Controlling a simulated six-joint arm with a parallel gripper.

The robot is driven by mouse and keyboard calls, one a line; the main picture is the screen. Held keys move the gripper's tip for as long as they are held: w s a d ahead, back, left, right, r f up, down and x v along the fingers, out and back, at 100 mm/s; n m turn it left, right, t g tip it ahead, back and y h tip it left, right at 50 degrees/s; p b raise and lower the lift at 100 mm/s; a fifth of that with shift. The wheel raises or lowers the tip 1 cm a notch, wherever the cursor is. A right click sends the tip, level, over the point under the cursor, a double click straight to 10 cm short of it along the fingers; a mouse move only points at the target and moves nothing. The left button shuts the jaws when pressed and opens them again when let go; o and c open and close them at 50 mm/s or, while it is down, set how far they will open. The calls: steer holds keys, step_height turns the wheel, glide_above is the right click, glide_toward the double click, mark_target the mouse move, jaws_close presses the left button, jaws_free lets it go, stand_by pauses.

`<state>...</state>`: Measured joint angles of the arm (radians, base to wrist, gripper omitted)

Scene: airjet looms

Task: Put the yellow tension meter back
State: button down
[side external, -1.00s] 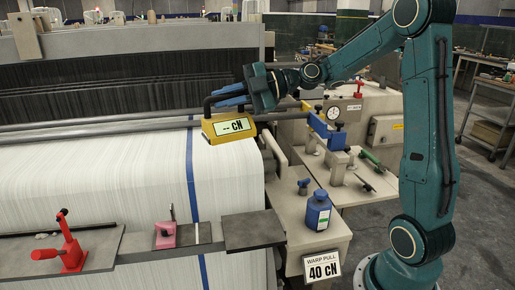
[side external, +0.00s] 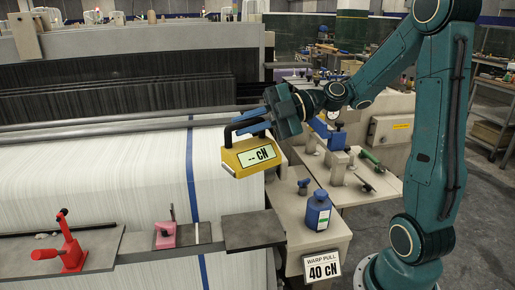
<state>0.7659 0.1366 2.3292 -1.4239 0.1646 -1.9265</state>
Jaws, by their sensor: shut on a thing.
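The yellow tension meter (side external: 248,158) has a display reading "-- CN" and a dark handle on top. My gripper (side external: 250,122) is shut on the meter, with its blue fingers at the handle. The meter hangs tilted, its right side higher, in front of the right edge of the white warp sheet (side external: 110,180). It appears held clear of the surfaces below it. The far side of the fingers is hidden.
A dark plate (side external: 254,230) is bare below the meter. Left of it are a pink block (side external: 166,235) and a red clamp (side external: 70,247). A blue bottle (side external: 318,211) stands at the right, above a "WARP PULL 40 cN" sign (side external: 322,267). A green-handled tool (side external: 372,161) lies farther back.

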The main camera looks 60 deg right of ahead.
step_height(320, 180, down, 14)
steer(key=shift+f, duration=0.2)
stand_by(0.5)
steer(key=shift+f, duration=1.8)
steer(key=shift+f, duration=0.1)
steer(key=c, duration=1.4)
jaws_free()
steer(key=shift+s+d, duration=0.1)
steer(key=v, duration=0.7)
